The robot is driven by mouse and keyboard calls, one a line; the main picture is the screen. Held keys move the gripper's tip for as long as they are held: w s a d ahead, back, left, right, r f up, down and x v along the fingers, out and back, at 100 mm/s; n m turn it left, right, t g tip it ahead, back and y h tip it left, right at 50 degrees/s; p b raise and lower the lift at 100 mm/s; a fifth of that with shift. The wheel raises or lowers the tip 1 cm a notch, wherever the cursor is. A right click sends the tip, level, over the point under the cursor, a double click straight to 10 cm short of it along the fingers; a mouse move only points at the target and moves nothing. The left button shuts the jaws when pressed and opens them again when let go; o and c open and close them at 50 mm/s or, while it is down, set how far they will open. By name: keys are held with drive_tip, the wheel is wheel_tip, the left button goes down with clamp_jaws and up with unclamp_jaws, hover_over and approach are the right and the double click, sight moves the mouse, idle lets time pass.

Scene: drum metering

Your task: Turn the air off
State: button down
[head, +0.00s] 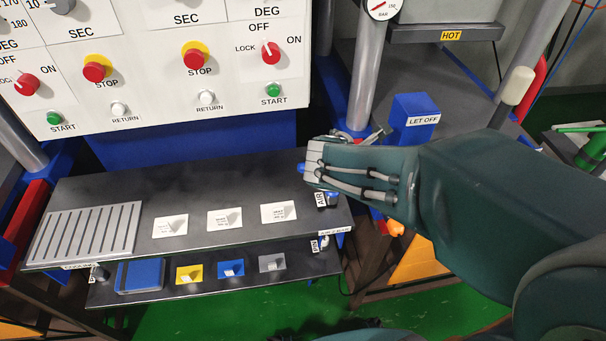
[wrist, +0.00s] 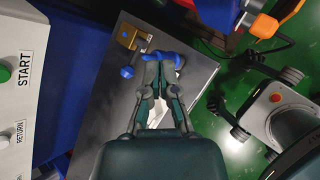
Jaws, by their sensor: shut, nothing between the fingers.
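The air valve shows in the wrist view as a brass body (wrist: 130,37) at the shelf edge, with a blue handle (wrist: 160,56) across my fingertips. A bit of blue (head: 301,168) also shows beside my fingers in the head view. My gripper (head: 314,164) is above the right end of the upper shelf, next to the AIR label (head: 320,199). In the wrist view my gripper (wrist: 161,75) is shut and empty, its tips at the blue handle. I cannot tell whether they touch it. In the head view my gripper hides most of the valve.
A white control panel (head: 150,95) with red knobs stands behind the shelf (head: 110,190). A blue LET OFF box (head: 415,108) is right of my gripper. A grey post (head: 367,75) rises behind it. A lower shelf (head: 140,296) holds coloured cards. Green floor (head: 230,320) lies below.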

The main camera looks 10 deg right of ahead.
drive_tip(key=w+a+f+n+y, duration=0.2)
drive_tip(key=w+a+f+n, duration=0.2)
drive_tip(key=a+f+n, duration=0.4)
drive_tip(key=n, duration=0.6)
drive_tip(key=shift+w+a+f+t+y, duration=0.15)
drive_tip(key=shift+a+f+t+y, duration=0.15)
drive_tip(key=shift+t, duration=0.1)
